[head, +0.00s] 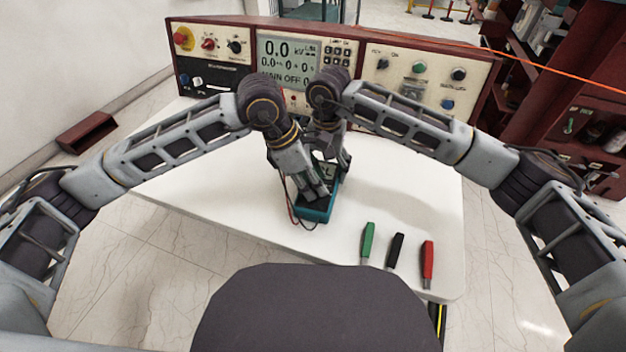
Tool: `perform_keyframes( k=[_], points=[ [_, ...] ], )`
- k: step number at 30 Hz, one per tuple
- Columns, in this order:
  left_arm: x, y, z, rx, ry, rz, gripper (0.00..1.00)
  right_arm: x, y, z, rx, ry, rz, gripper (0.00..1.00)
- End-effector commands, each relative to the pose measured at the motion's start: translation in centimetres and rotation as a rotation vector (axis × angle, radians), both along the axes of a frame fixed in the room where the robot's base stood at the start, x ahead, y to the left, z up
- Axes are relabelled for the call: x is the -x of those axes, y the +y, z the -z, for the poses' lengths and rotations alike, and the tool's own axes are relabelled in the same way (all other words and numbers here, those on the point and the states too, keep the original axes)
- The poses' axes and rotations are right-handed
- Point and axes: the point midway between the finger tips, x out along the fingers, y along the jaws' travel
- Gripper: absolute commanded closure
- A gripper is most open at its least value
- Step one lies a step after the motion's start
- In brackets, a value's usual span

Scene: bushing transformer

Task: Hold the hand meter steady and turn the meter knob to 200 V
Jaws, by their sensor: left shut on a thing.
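The hand meter (317,214) is a teal-cased device with a dark face, lying on the white table near its middle. My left gripper (320,194) points down onto the near part of its face and is shut on the meter knob, which the fingers hide. My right gripper (337,170) is at the far end of the meter, by its display. The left hand and the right arm's wrist partly cover it, and I cannot tell whether it is closed on the case. The knob's setting cannot be read.
Green (368,240), black (396,248) and red (428,257) clips lie at the table's front right. A control console (420,78) with a screen stands along the back edge. Thin leads (291,207) hang beside the meter. The white table (215,185) is clear at left.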

Motion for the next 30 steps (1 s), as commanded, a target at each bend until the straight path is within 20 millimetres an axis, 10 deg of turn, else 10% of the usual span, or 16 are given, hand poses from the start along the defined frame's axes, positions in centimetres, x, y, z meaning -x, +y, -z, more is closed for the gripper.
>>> perform_keyframes(
  k=[30],
  points=[
    [-0.57,0.03,0.01,-0.001,-0.001,0.497,0.88,0.02,-0.04,-0.03,0.001,0.000,-0.001,0.61]
  ],
)
